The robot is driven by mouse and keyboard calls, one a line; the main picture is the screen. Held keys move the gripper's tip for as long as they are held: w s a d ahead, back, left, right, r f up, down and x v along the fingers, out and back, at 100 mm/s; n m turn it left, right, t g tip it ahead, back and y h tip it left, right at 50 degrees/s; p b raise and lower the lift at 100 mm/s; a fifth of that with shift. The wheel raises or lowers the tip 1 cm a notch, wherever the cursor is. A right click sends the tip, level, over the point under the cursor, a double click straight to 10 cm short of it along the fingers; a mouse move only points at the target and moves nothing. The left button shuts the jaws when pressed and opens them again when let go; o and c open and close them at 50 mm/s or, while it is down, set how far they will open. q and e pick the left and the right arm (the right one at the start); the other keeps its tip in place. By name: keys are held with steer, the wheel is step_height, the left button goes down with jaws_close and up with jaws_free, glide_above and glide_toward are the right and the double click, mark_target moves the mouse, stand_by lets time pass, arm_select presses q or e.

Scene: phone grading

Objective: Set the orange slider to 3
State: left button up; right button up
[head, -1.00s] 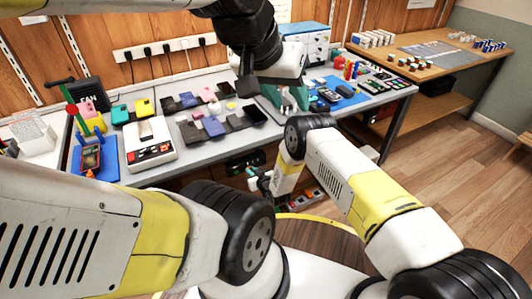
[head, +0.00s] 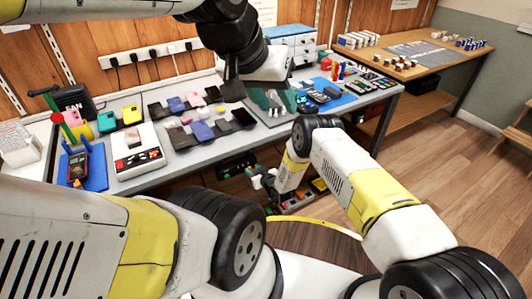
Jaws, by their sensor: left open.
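I cannot make out the orange slider clearly in the head view. A white box with a black and red panel (head: 138,160) stands at the left front of the bench; its small controls are too small to tell apart. My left gripper (head: 233,90) is open, pointing down above the bench's middle, close over the dark mats; its far finger is partly hidden. My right gripper (head: 260,180) is low in front of the bench, below its top, and its fingers are too small to read.
Phones on dark mats (head: 200,130) lie mid-bench. A blue mat with a meter (head: 78,168) is at the left, and another blue mat (head: 345,99) at the right. A dark box with small coloured parts (head: 237,165) sits below the bench top. A wooden side table (head: 425,62) stands behind right.

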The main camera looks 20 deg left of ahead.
steer(key=v, duration=0.7)
steer(key=shift+s+d+r, duration=0.2)
steer(key=shift+d, duration=0.1)
